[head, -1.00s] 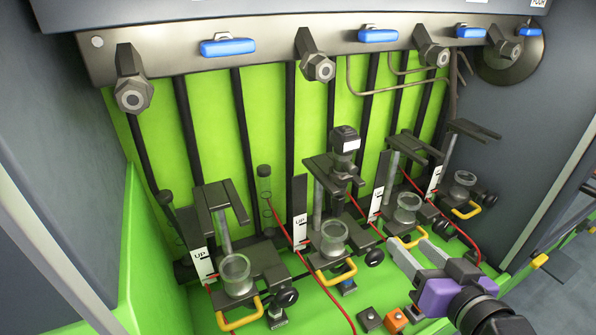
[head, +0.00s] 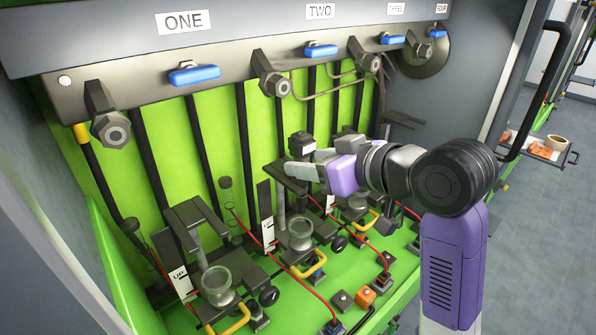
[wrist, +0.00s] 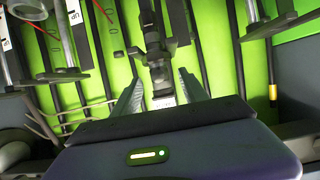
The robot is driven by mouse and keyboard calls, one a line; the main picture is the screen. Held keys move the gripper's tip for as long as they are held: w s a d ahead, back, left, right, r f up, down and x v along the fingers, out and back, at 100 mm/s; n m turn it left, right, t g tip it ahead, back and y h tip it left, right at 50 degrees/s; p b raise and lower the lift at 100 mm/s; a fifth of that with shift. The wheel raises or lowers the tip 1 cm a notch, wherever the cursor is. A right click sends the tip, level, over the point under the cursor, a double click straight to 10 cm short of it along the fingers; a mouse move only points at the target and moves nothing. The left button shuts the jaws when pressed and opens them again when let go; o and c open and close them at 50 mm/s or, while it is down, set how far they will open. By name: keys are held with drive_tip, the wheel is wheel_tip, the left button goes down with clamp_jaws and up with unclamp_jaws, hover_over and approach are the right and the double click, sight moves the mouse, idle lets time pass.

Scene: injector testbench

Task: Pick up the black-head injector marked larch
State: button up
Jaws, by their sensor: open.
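The black-head injector (head: 301,145) stands upright in the clamp plate of the second test station, with a small white label on its head. The label's word is too small to read. My gripper (head: 303,166) is open and reaches in from the right at the height of the head. In the wrist view the injector (wrist: 157,50) lies in line with the gap between my two fingers (wrist: 161,78), with its white label nearest me. Whether the fingers touch it cannot be told. My fingers hide part of the injector's lower body in the head view.
Neighbouring stations with glass cups (head: 215,280), clamp arms (head: 190,220) and yellow handles stand on both sides. Thin red cables cross the green bench. A rail with grey nozzles (head: 107,120) and blue levers (head: 194,75) runs above. An orange button box (head: 366,295) sits in front.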

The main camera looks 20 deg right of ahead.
drive_tip(key=p+x, duration=0.1)
drive_tip(key=x, duration=0.4)
drive_tip(key=shift+w+a+f, duration=0.15)
drive_tip(key=shift+w, duration=0.15)
clamp_jaws()
idle(1.1)
